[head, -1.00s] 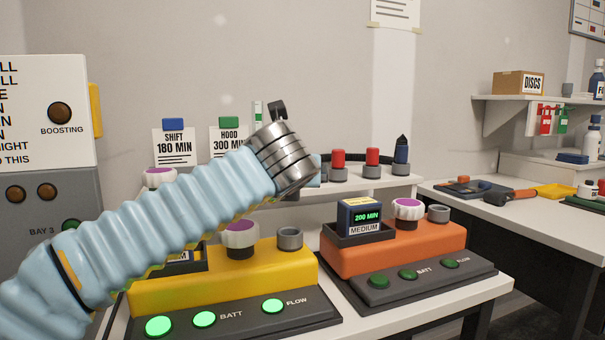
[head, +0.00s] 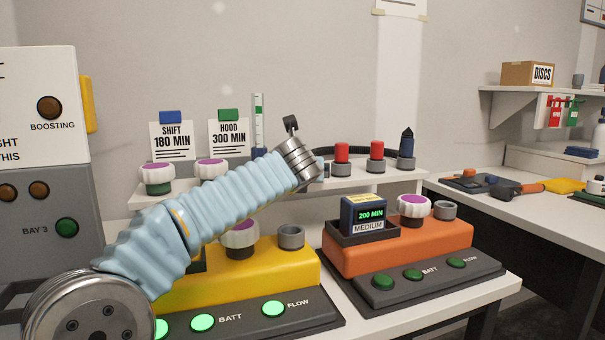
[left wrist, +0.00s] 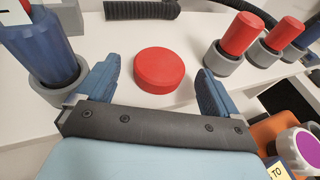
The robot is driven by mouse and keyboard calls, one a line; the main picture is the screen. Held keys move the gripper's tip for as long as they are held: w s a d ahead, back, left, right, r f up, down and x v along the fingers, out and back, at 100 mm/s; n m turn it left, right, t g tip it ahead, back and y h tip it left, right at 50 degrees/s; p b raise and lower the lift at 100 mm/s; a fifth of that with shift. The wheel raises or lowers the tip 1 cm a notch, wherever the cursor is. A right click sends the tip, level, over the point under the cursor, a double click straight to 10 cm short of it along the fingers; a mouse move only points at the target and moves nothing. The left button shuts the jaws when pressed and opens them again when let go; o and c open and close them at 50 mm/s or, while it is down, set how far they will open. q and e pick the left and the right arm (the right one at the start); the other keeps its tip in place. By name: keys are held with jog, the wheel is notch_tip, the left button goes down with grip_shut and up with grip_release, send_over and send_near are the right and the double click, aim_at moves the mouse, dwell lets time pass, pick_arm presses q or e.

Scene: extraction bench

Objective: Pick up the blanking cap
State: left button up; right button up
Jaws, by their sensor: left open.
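The blanking cap appears to be the flat round red disc (left wrist: 160,70) lying on the white shelf in the left wrist view. In the head view it is hidden behind my left arm. My left gripper (left wrist: 159,78) is open, with one blue finger on each side of the disc and a gap to it on both sides. I cannot tell how high the fingers are above the shelf. In the head view only a small part of this gripper (head: 319,168) shows past the metal wrist. My right gripper is in neither view.
Red plugs (head: 376,151) in grey rings stand right of the gripper. A blue cylinder (left wrist: 40,48) in a grey ring stands close to the left finger. A black hose (left wrist: 140,9) lies behind the disc. Yellow (head: 290,268) and orange (head: 440,238) units stand in front.

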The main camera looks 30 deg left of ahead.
pick_arm(q)
jog(key=shift+w+a+f, duration=0.1)
jog(key=shift+w+a, duration=0.15)
jog(key=shift+w, duration=0.2)
jog(key=shift+c, duration=0.2)
jog(key=c, duration=1.1)
